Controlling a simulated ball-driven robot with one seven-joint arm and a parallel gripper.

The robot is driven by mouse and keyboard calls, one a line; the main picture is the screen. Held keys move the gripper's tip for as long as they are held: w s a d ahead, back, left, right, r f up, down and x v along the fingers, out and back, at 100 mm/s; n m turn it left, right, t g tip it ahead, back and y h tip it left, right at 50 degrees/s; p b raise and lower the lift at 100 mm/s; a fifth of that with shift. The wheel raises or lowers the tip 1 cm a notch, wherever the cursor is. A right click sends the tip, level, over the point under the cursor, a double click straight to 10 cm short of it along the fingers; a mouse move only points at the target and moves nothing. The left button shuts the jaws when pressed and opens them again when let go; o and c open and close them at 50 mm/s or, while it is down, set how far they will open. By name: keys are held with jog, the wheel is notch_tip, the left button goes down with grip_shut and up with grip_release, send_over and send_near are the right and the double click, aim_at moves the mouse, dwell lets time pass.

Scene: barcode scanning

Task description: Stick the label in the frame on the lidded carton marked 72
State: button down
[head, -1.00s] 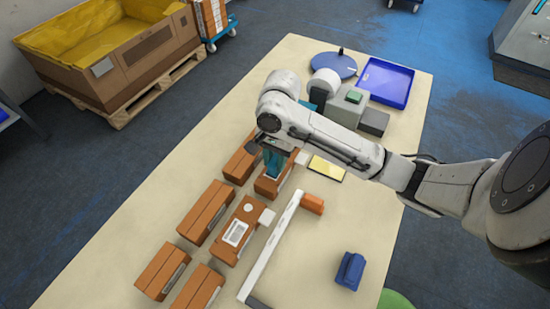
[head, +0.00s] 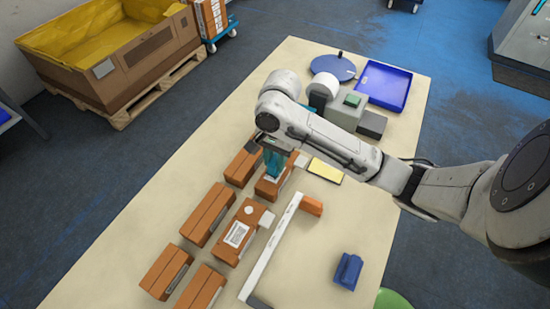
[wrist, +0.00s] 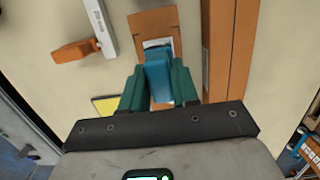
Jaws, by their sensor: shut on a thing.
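My gripper (wrist: 155,88) points down over a brown carton (wrist: 152,20) and is shut on a blue block (wrist: 158,72). A white label patch (wrist: 158,44) shows on the carton around the block; the block hides its middle. I cannot tell whether the block touches the carton. In the head view my gripper (head: 273,166) hides part of this carton (head: 268,190). Another brown carton (head: 245,252), nearer in the row, bears a white label (head: 236,235) and a round white spot (head: 248,210). No number is readable on any carton.
Several other brown cartons stand at the left, one (head: 207,215) beside the labelled one. A white bar (head: 270,247) with an orange block (head: 311,206) lies right of them. A yellow pad (head: 325,170), grey device (head: 345,107) and blue tray (head: 384,86) are farther back.

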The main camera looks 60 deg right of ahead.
aim_at(273, 161)
jog(key=shift+r, duration=2.55)
jog(key=shift+f, duration=0.1)
